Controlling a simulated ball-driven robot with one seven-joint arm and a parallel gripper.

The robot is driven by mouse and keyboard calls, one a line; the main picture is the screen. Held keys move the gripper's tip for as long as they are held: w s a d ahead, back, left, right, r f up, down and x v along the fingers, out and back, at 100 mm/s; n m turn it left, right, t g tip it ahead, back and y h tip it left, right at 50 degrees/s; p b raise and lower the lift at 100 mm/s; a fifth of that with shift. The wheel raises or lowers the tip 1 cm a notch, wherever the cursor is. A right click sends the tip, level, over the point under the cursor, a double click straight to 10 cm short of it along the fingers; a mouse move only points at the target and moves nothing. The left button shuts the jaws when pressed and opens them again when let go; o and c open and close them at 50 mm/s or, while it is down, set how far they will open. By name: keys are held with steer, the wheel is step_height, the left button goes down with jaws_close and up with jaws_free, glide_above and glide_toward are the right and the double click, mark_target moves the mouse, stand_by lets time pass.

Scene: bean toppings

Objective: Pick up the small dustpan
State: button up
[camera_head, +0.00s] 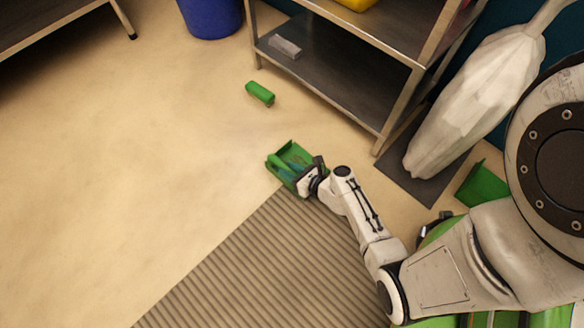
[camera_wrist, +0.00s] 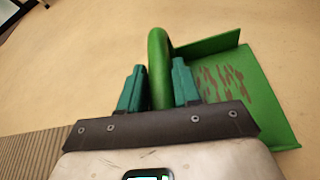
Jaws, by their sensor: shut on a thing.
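The small dustpan is green with a raised back edge. In the head view the dustpan (camera_head: 290,153) is on or just above the beige floor, at the far corner of the ribbed mat. My gripper (camera_head: 305,178) reaches it from the lower right. In the wrist view the dustpan (camera_wrist: 262,95) lies to the right, with reddish-brown marks on its pan. Its curved green handle (camera_wrist: 158,60) stands between the two teal fingers of my gripper (camera_wrist: 158,88), which is shut on it. Whether the dustpan is off the floor I cannot tell.
A green brush-like piece (camera_head: 260,93) lies on the floor beyond the dustpan. A metal shelf unit (camera_head: 340,75) stands at the upper right, beside a pale wrapped bag (camera_head: 460,100). A blue bin (camera_head: 210,15) is at the back. The floor to the left is clear.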

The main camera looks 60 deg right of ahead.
jaws_close()
stand_by(0.3)
